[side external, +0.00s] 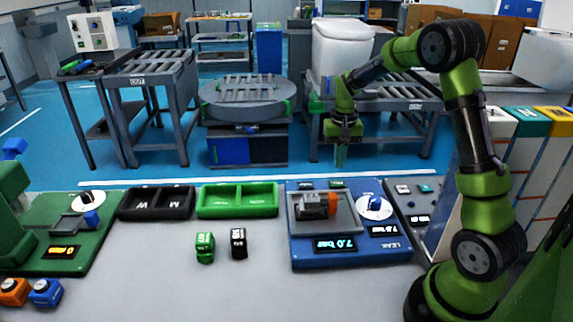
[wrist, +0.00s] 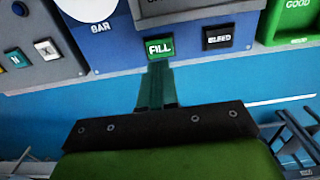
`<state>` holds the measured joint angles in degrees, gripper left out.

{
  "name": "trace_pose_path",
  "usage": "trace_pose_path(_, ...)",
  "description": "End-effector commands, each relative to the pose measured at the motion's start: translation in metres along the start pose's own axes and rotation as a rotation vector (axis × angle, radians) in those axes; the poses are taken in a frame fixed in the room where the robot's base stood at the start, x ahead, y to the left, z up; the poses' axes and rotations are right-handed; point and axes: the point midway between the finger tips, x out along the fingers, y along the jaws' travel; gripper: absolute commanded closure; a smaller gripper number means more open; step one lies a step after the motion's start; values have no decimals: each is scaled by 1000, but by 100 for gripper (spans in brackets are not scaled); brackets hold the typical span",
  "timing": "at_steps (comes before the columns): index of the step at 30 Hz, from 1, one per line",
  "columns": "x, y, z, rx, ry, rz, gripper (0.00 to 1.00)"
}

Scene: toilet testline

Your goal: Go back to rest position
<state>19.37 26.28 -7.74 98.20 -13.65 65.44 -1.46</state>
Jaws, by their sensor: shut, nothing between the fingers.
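My gripper (side external: 341,157) is shut and empty, pointing down near the back edge of the blue leak station (side external: 303,255). In the wrist view the closed fingertips (wrist: 160,68) lie just below the lit green FILL button (wrist: 160,47) in the picture. I cannot tell whether they touch it. The dark BLEED button (wrist: 218,37) is beside it. My arm is bent, reaching out from its base at the lower right.
An orange and black part (side external: 318,205) sits in the leak station's fixture. A dial (side external: 374,207) is beside it, and the display (side external: 336,244) reads 7.0. Green (side external: 205,247) and black (side external: 238,243) parts stand on the table before the green tray (side external: 237,200).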

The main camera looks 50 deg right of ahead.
Motion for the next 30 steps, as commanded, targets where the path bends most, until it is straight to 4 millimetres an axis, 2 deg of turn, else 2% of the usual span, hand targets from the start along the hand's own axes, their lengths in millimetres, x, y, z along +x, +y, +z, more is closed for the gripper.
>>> trace_pose_path(11,-1,0,0,-1,4,-2,100)
trace_pose_path(14,3,0,15,-3,-9,-14,100)
trace_pose_path(20,-40,-23,71,-72,66,-116,100)
trace_pose_path(24,-73,-38,122,-145,143,-203,100)
trace_pose_path(30,-107,-46,193,-260,262,-326,100)
